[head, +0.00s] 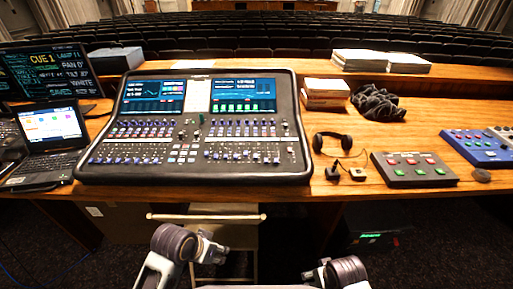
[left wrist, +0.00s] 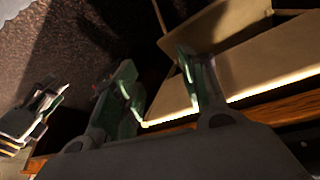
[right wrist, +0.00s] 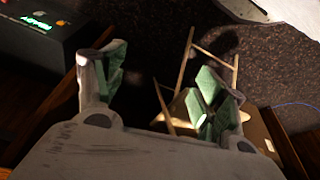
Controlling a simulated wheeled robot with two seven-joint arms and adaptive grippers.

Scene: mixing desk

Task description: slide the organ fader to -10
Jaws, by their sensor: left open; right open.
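The mixing console (head: 195,175) stands on the wooden desk in the head view, with rows of small faders across its lower part. The labels are too small to read, so I cannot tell which fader is the organ one or where it is set. My left gripper (head: 212,246) is low in front of the desk, below the console and apart from it. It is open and empty, its fingers also showing in the left wrist view (left wrist: 165,88). My right gripper (head: 322,273) is lower and further right, also off the console. Its fingers are open and empty in the right wrist view (right wrist: 160,85).
A laptop (head: 50,140) stands left of the console. Headphones (head: 332,142), a grey button box (head: 413,169) and a blue pedal box (head: 475,147) lie to the right. Books (head: 325,93) are behind. A wooden stool (head: 207,217) stands before the desk, close to my left gripper.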

